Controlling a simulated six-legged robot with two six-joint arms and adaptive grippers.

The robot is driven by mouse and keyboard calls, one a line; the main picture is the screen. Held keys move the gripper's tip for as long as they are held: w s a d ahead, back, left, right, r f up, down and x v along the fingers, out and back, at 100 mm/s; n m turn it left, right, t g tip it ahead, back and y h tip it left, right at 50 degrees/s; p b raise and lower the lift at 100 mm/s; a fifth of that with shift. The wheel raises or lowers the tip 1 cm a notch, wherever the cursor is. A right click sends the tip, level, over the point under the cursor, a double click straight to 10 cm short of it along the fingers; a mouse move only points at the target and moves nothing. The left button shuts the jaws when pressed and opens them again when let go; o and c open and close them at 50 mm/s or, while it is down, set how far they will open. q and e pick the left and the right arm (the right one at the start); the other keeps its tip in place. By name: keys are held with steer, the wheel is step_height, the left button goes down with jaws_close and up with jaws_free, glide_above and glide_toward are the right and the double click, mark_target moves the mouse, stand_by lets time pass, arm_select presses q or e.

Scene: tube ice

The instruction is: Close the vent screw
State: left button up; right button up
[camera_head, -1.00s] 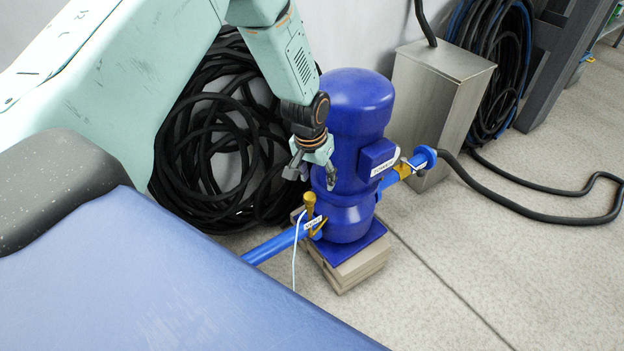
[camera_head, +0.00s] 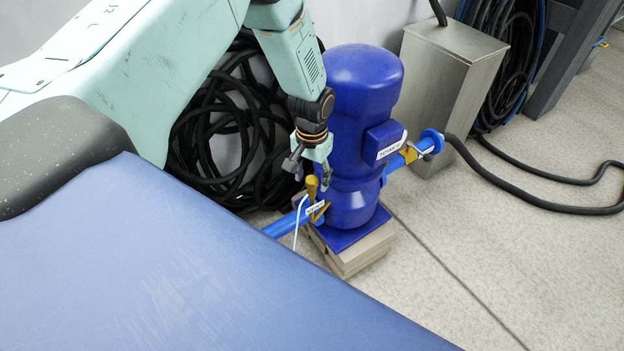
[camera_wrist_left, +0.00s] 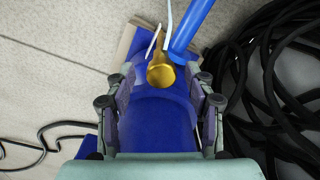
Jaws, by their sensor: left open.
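The yellow vent screw (camera_head: 312,188) stands upright at the near left side of the blue pump (camera_head: 360,100), by the blue pipe (camera_head: 283,226) and a small white label. My left gripper (camera_head: 309,170) points down just above the screw's top, beside the pump body. In the left wrist view, the screw (camera_wrist_left: 160,74) shows as a round yellow end between the open fingers of my left gripper (camera_wrist_left: 161,88), with a gap on both sides. Whether the fingers reach down around it is unclear. My right gripper is not in view.
The pump rests on stacked beige blocks (camera_head: 362,254). Black hose coils (camera_head: 215,140) hang behind my left arm. A metal box (camera_head: 455,80) stands behind the pump, and a yellow-handled valve (camera_head: 409,154) sits on its right pipe. The floor to the right is mostly clear.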

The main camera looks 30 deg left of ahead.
arm_select(q)
steer(key=shift+w+a+f, duration=0.15)
steer(key=shift+w+f, duration=0.05)
steer(key=shift+f, duration=0.25)
steer(key=shift+s+r, duration=0.1)
steer(key=shift+r, duration=0.05)
steer(key=shift+c, duration=2.8)
jaws_close()
